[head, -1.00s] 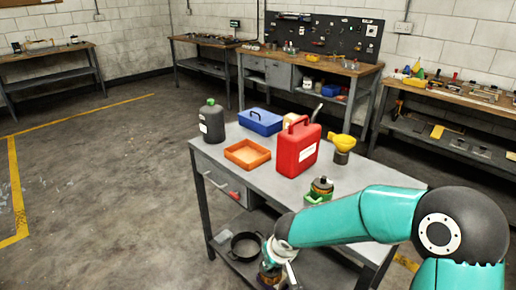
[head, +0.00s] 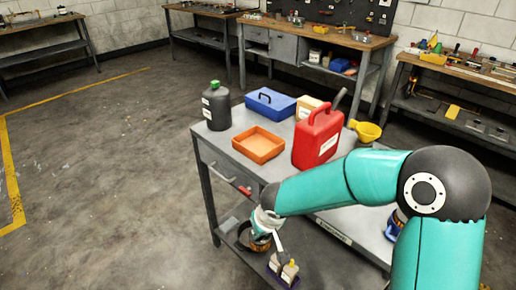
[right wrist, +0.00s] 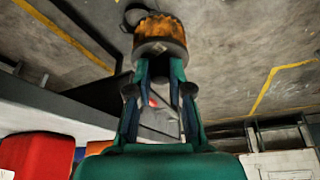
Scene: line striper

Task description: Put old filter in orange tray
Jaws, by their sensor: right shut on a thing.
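The old filter (right wrist: 160,38), a rusty orange-brown cylinder with a dark band, is clamped between the fingertips of my right gripper (right wrist: 160,75) in the right wrist view. In the head view the filter (head: 260,244) hangs at the end of my right arm, low by the cart's front edge and partly covered by the gripper (head: 266,224). The orange tray (head: 258,144) lies on the grey cart top, up and left of my forearm. It looks empty, and the filter is apart from it. My left gripper is not in view.
Around the orange tray stand a dark bottle (head: 217,106), a blue box (head: 270,103) and a red canister (head: 318,138). A yellow funnel (head: 366,130) is farther right. Small pale bottles (head: 288,270) show on the lower shelf. Open floor lies left of the cart.

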